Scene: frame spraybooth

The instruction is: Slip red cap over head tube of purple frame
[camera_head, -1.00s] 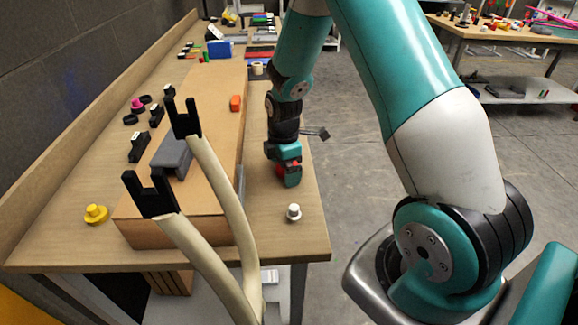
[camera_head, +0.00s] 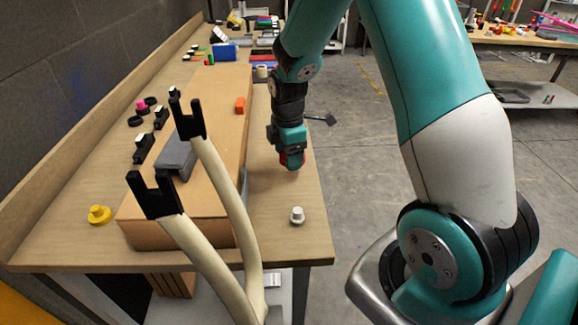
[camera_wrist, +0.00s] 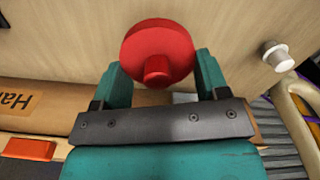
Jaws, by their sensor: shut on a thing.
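The red cap (camera_wrist: 157,45), a round disc with a short stub, is held between the two teal fingers of my gripper (camera_wrist: 158,72). In the head view my gripper (camera_head: 291,160) is over the right side of the near table, low above it, with a little of the cap showing. Whether the cap touches the table I cannot tell. No frame in view is clearly purple. A thin purple strip (camera_wrist: 314,68) shows at the right edge of the wrist view. I cannot make out a head tube.
A cream fork-like frame part (camera_head: 236,210) with black ends stands in front of the table (camera_head: 268,243). A white cap (camera_head: 297,215) and a yellow cap (camera_head: 99,214) lie near its front edge. A cardboard box (camera_head: 226,120) lies along the middle. Magenta tubes (camera_head: 557,18) are at far right.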

